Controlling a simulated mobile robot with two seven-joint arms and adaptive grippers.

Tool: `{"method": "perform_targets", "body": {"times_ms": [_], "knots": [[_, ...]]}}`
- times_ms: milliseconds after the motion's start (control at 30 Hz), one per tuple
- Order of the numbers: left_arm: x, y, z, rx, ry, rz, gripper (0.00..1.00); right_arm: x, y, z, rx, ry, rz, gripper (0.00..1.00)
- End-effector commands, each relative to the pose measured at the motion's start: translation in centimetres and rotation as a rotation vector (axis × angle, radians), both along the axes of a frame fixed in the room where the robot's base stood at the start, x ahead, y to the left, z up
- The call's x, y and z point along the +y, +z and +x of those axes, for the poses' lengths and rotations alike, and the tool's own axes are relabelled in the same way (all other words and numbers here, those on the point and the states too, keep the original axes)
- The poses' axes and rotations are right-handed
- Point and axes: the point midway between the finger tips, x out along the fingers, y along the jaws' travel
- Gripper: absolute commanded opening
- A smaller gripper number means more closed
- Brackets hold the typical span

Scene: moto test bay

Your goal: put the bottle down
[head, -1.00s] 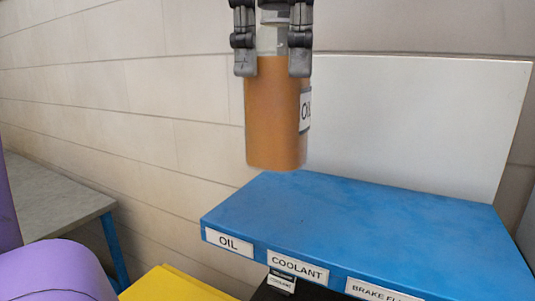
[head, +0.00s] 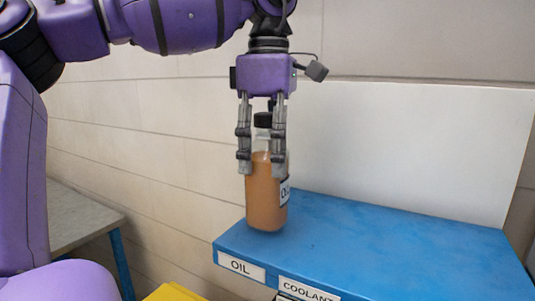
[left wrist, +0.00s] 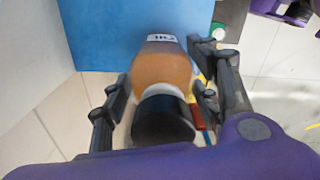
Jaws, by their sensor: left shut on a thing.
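An orange-brown bottle (head: 265,205) with a black cap and a white label hangs upright in my left gripper (head: 260,168). The gripper's fingers are shut on the bottle's upper part, one on each side. The bottle's base is at the left end of the blue shelf (head: 390,235), behind the OIL label (head: 241,266). I cannot tell whether the base touches the shelf. In the left wrist view, the bottle (left wrist: 162,80) sits between the fingers, its black cap toward the camera. My right gripper is not clearly in view.
The blue shelf top is bare to the right of the bottle. A COOLANT label (head: 308,291) is on its front edge. A white panel (head: 420,150) stands behind it. A grey table (head: 75,225) is at the left, and a yellow object (head: 172,292) is low in front.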

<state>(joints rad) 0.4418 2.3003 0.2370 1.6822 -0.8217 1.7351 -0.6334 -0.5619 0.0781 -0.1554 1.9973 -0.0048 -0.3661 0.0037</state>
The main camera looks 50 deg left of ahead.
Motion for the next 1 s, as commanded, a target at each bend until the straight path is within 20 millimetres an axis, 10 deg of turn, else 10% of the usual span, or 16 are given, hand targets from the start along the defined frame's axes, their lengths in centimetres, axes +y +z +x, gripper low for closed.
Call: {"method": "perform_targets", "body": {"times_ms": [433, 467, 500, 1000], "knots": [[-0.1, -1.0, 0.0, -0.004, 0.000, -0.001, 0.00, -0.2, -0.4, -1.3, 0.022, -0.005, -0.002, 0.00], [-0.1, -1.0, 0.0, -0.003, 0.000, -0.001, 0.59, -0.2, -0.4, -1.3, 0.022, -0.005, -0.001, 0.00], [-0.1, -1.0, 0.0, -0.003, 0.000, -0.001, 0.65, -0.2, -0.4, -1.3, 0.022, -0.005, -0.001, 0.00], [-0.1, -0.4, 0.0, -0.003, 0.002, 0.001, 0.75, 0.0, 0.2, 0.0, -0.002, 0.001, 0.001, 0.00]]}}
